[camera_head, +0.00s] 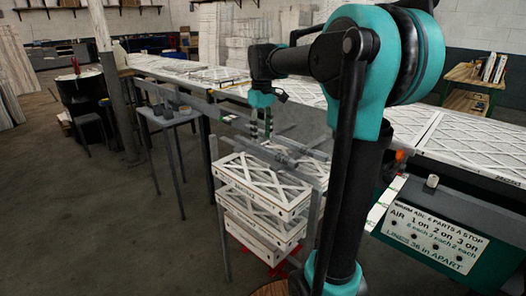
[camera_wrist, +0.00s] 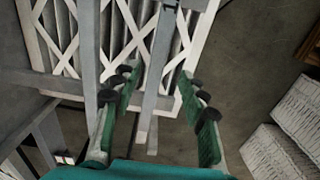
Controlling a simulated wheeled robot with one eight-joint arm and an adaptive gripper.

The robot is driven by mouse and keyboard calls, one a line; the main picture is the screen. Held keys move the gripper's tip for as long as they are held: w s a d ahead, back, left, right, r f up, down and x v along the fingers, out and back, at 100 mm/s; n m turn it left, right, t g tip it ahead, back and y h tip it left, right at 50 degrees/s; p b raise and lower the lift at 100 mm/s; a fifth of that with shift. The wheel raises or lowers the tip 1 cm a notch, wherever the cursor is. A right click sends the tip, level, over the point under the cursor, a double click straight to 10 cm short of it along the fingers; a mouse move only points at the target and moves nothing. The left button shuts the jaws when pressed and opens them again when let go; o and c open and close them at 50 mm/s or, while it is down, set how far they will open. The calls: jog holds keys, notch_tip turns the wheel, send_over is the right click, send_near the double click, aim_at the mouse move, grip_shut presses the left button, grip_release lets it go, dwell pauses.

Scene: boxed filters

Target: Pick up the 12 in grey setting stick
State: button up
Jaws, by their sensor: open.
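My gripper (camera_wrist: 157,82) is open in the wrist view, with its green, dark-padded fingers on either side of a grey bar (camera_wrist: 157,62). This bar looks like the grey setting stick; its length and any marking cannot be read. The fingers appear apart from it. In the head view my gripper (camera_head: 262,132) points down over several grey bars (camera_head: 285,158) on a rack above the boxed filters. Which of these bars is the stick is hard to tell there. A second grey bar (camera_wrist: 88,50) runs to the left in the wrist view.
White-framed boxed filters (camera_head: 262,188) are stacked just below the bars. A long table with filters (camera_head: 465,143) runs behind. A small grey table (camera_head: 168,117) stands to the left. A dark green machine with a sign (camera_head: 437,238) is at right. The floor at left is open.

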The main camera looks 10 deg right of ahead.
aim_at(263, 147)
jog(key=shift+d+f, duration=0.2)
jog(key=shift+f, duration=2.1)
grip_shut()
